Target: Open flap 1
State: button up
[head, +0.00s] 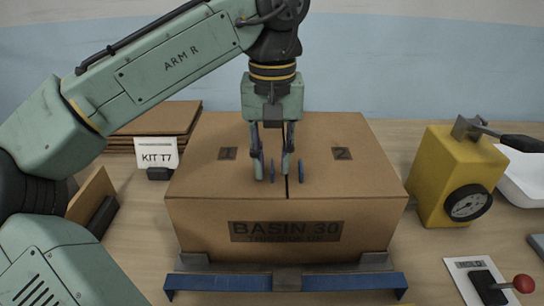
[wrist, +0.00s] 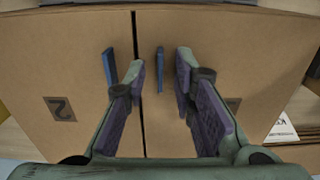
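The cardboard box marked BASIN 30 (head: 205,228) stands in the middle of the bench with both top flaps lying flat. Flap 1 (head: 205,175) is on the left and flap 2 (head: 350,180) on the right, with a dark seam between them. Each flap has a blue upright tab near the seam: flap 1's tab (head: 272,170) and flap 2's tab (head: 301,172). My gripper (head: 273,174) points down, open and empty, over flap 1 by the seam. In the wrist view flap 1's tab (wrist: 159,70) shows between the spread fingertips (wrist: 160,75); contact is not visible.
A blue-edged stand (head: 335,282) is under the box. A yellow gauge unit (head: 450,175) stands to the right, with a red-knobbed lever (head: 522,284) in front. A KIT T7 card (head: 157,154) and stacked cardboard (head: 165,118) are at left.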

jog(key=shift+f, duration=0.15)
jog(key=shift+c, duration=0.4)
grip_shut()
dwell(0.5)
